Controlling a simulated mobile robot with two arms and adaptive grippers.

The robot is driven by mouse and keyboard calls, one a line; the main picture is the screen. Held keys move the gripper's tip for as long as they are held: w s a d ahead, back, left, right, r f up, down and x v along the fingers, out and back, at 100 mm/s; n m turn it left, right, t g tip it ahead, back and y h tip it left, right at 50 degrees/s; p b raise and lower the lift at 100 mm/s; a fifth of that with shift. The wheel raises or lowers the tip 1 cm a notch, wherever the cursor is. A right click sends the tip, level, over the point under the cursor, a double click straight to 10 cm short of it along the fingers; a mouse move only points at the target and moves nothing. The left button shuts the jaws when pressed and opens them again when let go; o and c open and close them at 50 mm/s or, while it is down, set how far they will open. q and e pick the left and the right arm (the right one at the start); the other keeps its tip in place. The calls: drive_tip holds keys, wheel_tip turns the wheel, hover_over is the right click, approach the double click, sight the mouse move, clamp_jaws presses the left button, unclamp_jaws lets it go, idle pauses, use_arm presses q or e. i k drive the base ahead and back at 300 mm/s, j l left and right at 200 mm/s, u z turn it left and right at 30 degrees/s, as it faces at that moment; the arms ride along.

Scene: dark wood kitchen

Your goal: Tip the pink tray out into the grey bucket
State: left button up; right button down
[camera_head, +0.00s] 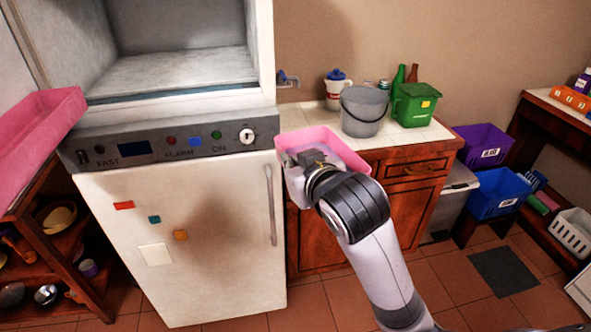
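A pink tray (345,150) is at the left end of the tiled counter, over its front edge. The grey bucket (364,112) stands upright on the counter, just behind and to the right of the tray, with its handle across the front. My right gripper (303,160) is at the near left side of the tray, overlapping its front wall. Its fingertips are too small and covered to show whether they grip the tray. The tray's inside looks pale, and its contents cannot be made out. My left gripper is not in view.
A green bin (415,104), bottles and a white jar with blue lid (338,90) stand around the bucket. A white fridge (185,235) is left of the counter. Another pink container (38,135) is at far left. Purple (482,147) and blue (497,193) crates are right.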

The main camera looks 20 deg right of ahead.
sight(363, 107)
drive_tip(key=i+l, duration=0.3)
drive_tip(key=i, duration=0.15)
drive_tip(key=i+l, duration=0.3)
drive_tip(key=i+l+z, duration=0.1)
drive_tip(key=i+l, duration=0.2)
drive_tip(key=i, duration=0.25)
drive_tip(key=i+l, duration=0.25)
drive_tip(key=i, duration=0.15)
